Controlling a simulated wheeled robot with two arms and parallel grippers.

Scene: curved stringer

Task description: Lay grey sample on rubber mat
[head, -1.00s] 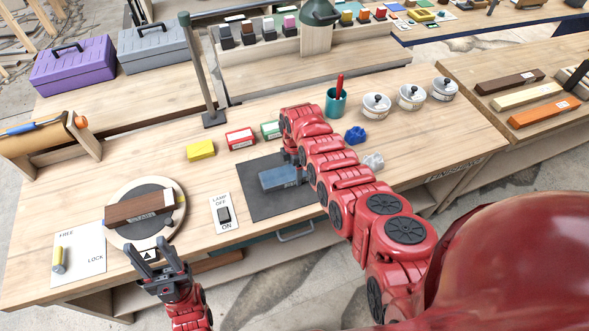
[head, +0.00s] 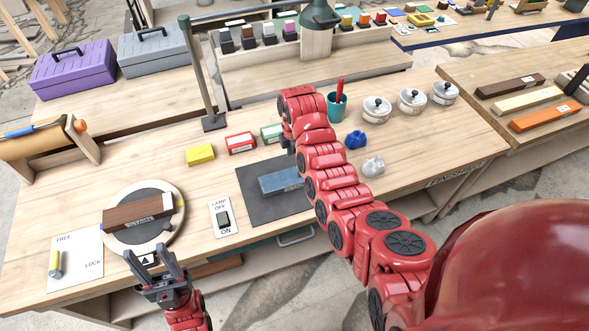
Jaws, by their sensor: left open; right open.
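The grey sample, a flat blue-grey block (head: 280,179), lies on the dark rubber mat (head: 256,208). Its right end is partly hidden by my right arm. My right gripper (head: 290,146) is above the mat's upper right part, near the block's far side and apart from it. Its fingers are small and mostly hidden by the wrist, and it is open. My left gripper (head: 160,265) is open and empty at the table's front edge, just below the round turntable (head: 166,239).
A brown block (head: 138,211) sits on the turntable. A lamp switch (head: 223,217) lies left of the mat. Yellow (head: 201,154) and red (head: 240,143) boxes are behind it. Blue (head: 356,138) and pale grey (head: 373,167) lumps lie right of my arm.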

